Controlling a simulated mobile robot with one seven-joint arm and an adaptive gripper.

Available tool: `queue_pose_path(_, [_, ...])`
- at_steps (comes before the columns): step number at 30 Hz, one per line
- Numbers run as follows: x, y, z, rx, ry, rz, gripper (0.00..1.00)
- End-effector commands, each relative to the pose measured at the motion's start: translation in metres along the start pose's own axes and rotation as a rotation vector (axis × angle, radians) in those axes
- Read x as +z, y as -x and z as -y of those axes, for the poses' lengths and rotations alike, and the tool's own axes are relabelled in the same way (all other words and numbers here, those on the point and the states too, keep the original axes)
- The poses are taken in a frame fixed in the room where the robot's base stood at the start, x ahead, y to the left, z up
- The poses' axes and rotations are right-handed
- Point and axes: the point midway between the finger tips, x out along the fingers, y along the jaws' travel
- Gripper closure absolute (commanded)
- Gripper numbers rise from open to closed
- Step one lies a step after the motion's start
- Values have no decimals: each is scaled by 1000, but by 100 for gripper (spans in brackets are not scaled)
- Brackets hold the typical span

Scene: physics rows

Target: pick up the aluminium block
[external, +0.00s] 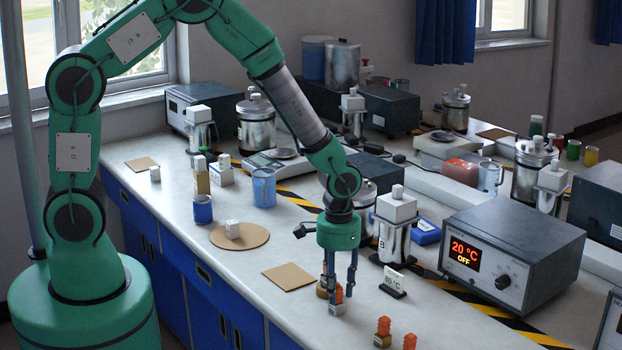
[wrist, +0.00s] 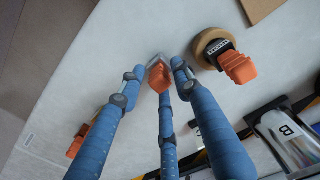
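A small silvery block with an orange top (external: 336,308), which looks like the aluminium block, stands on the light bench top below my gripper (external: 340,285). In the wrist view, the orange-topped block (wrist: 159,76) sits between the tips of my gripper's three blue fingers (wrist: 158,78). The fingers are around its orange top and look slightly apart from it, so my gripper appears open. The fingers hide part of the block in both views.
Close behind is another orange-topped piece on a round tan base (wrist: 211,44). Two more orange-topped blocks (external: 383,331) stand at the front right. A tan square mat (external: 289,276) lies to the left. A beaker marked B (external: 394,228) and heater box (external: 512,250) stand to the right.

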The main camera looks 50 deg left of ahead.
Motion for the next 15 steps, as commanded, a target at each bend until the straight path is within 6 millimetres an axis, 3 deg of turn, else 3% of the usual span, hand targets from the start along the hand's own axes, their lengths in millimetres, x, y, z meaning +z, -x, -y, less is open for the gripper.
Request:
queue_pose_path(1, [0, 0, 0, 0, 0, 0, 82])
queue_pose_path(4, [0, 0, 0, 0, 0, 0, 100])
queue_pose_path(7, [0, 0, 0, 0, 0, 0, 100])
queue_pose_path(8, [0, 0, 0, 0, 0, 0, 74])
queue_pose_path(10, [0, 0, 0, 0, 0, 0, 62])
queue_pose_path(15, [0, 0, 0, 0, 0, 0, 62])
